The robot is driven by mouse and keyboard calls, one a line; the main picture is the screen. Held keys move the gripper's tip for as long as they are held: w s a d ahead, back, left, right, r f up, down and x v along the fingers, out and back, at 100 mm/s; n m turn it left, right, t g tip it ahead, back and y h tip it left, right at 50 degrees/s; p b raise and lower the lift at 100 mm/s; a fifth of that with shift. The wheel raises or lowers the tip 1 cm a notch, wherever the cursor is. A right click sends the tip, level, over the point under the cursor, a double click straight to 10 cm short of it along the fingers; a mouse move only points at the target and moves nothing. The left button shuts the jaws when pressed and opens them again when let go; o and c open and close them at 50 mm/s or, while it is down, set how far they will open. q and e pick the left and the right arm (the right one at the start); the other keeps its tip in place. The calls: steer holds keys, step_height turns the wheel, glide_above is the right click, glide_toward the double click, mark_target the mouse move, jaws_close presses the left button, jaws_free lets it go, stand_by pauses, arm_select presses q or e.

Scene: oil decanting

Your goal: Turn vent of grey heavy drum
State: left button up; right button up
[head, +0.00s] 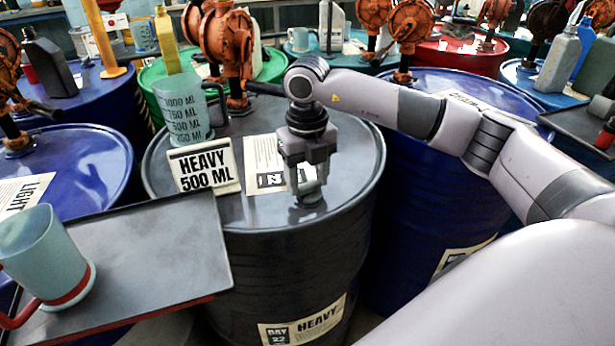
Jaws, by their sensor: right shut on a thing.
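The grey heavy drum (295,265) stands upright in the middle, with a HEAVY label low on its side. My right gripper (308,190) points down at the front right of its lid. It is shut on the vent, which is mostly hidden between and below the fingers. How far the vent is turned cannot be told. My left gripper is not in view.
A clear measuring jug (183,112), a HEAVY 500 ML sign (207,171) and an orange pump (228,45) stand on the drum's lid. A tray (165,245) with a red-based jug (42,252) is at front left. Blue drums (420,220) stand close on either side.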

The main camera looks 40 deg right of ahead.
mark_target(307, 182)
steer(key=shift+n, duration=0.4)
steer(key=o, duration=1)
steer(key=shift+o, duration=0.2)
steer(key=shift+r, duration=0.15)
step_height(307, 182, up, 7)
